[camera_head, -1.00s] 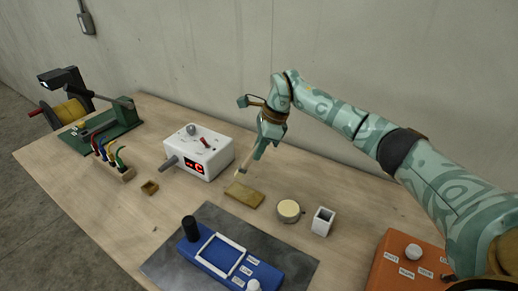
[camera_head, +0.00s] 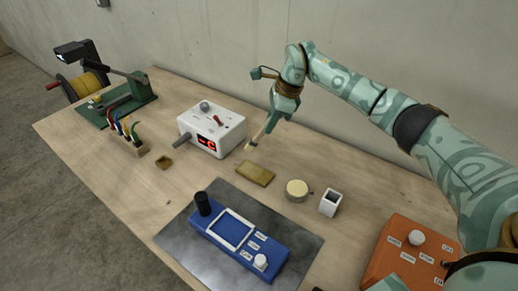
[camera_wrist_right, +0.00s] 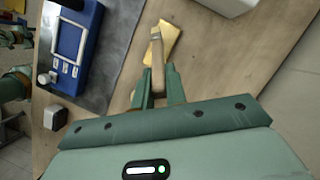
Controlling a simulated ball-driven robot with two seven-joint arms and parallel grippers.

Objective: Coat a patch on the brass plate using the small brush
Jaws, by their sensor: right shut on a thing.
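The brass plate (camera_head: 255,173) lies flat on the table, in front of the white box. My right gripper (camera_head: 271,121) is shut on the small brush (camera_head: 258,137), which slants down with its bristles toward the plate. In the head view the bristle end appears just above and behind the plate's far edge, apart from it. In the right wrist view the brush (camera_wrist_right: 156,52) overlaps the plate (camera_wrist_right: 171,36), so part of the plate is hidden. I cannot make out a coated patch. My left gripper is not in view.
A round cream-topped tin (camera_head: 297,188) and a white square cup (camera_head: 329,204) stand right of the plate. The white box (camera_head: 211,130) with a red display is close on the left. A blue device (camera_head: 238,240) sits on a grey mat in front; an orange box (camera_head: 409,256) is right.

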